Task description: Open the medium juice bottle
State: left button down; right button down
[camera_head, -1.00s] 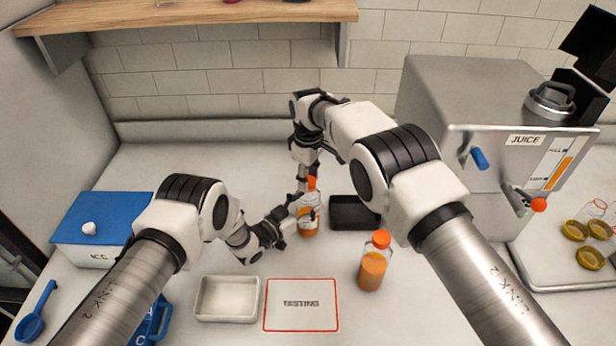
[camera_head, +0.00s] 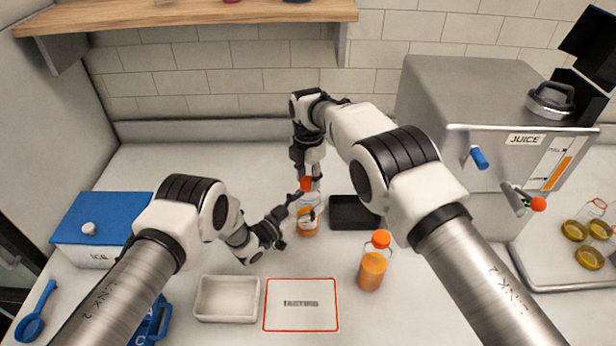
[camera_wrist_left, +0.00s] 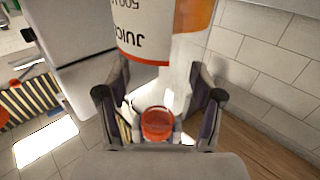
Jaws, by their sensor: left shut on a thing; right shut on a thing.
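The juice bottle (camera_head: 307,227) with orange juice stands upright at the back middle of the counter. My left gripper (camera_head: 298,206) is shut on it from the left. In the left wrist view the bottle (camera_wrist_left: 143,38) shows an upside-down label reading 500 and lies between the fingers of my left gripper (camera_wrist_left: 160,108). My right gripper (camera_head: 309,180) is above the bottle, shut on its orange cap (camera_head: 306,184). An orange disc (camera_wrist_left: 157,122), likely this cap, also shows in the left wrist view. I cannot tell whether the cap is clear of the neck.
A second orange-capped bottle (camera_head: 373,268) stands front right. A black tray (camera_head: 352,212) is right of the held bottle. A white tray (camera_head: 227,300) and the tasting mat (camera_head: 301,326) lie in front. The ice box (camera_head: 98,230) is left, the juicer (camera_head: 465,100) right.

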aim_at(308, 181)
pick_arm(q)
jog(key=shift+f, duration=0.1)
pick_arm(e)
jog(key=shift+r, duration=1.05)
jog(key=shift+r, duration=2)
pick_arm(q)
jog(key=shift+c, duration=0.5)
grip_release()
jog(key=shift+w, duration=0.1)
pick_arm(e)
jog(key=shift+w, duration=0.15)
